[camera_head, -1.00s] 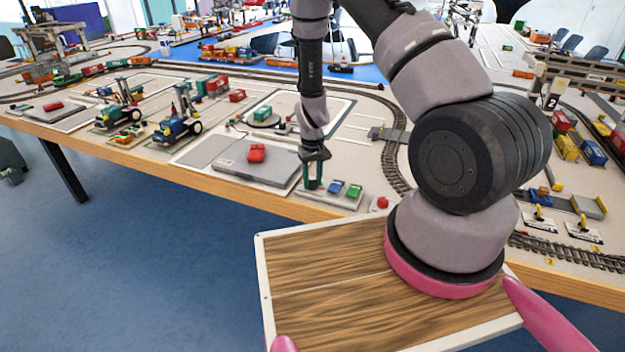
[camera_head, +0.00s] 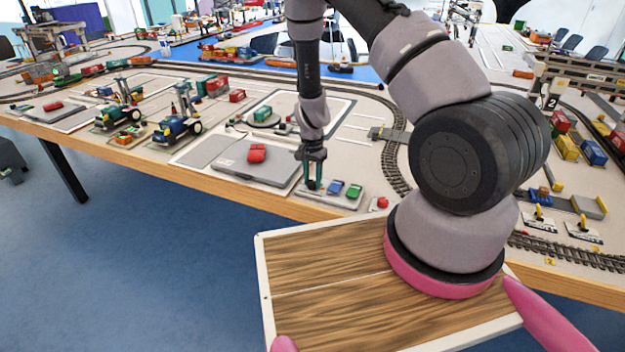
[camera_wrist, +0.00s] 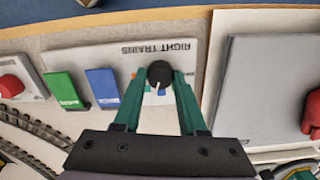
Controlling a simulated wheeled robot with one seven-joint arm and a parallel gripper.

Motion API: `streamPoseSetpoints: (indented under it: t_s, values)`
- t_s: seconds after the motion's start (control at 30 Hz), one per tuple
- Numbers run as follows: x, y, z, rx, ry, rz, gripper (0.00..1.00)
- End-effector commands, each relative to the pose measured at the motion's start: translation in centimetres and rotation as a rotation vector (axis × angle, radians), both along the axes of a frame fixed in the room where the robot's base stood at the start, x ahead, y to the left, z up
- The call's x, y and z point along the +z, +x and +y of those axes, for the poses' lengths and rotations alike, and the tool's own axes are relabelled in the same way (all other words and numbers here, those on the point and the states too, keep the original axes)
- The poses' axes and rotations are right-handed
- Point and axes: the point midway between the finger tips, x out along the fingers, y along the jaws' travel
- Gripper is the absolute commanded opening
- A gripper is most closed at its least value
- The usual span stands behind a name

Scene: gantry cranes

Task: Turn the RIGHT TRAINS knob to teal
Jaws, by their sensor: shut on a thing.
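The RIGHT TRAINS knob (camera_wrist: 158,73) is black and round with a white pointer line, on a light panel (camera_wrist: 178,50) with upside-down lettering in the wrist view. The pointer faces the bottom of that picture. Small coloured patches, blue and orange among them, show beside the knob, partly hidden by the fingers. My gripper (camera_wrist: 158,80) has its teal fingers on both sides of the knob and is shut on it. In the head view my gripper (camera_head: 314,172) points down at the panel near the table's front edge.
Beside the knob are a blue rocker (camera_wrist: 102,88), a green rocker (camera_wrist: 62,90) and a red button (camera_wrist: 10,88). On the other side is a raised grey plate (camera_wrist: 262,85) with a red piece. Tracks and toy vehicles fill the table.

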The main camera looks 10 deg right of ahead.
Motion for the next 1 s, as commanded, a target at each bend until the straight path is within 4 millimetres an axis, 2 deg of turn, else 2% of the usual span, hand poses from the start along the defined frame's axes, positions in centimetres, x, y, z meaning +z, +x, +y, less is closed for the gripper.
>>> streamPoseSetpoints:
  t_s: [0.2,0.5,1.0]
  values:
    - [0.02,0.04,-0.01,-0.169,-0.001,-0.001,0.00]
    - [0.02,0.02,0.04,-0.316,0.000,0.000,0.00]
    - [0.03,0.04,0.01,-0.365,0.001,-0.001,0.00]
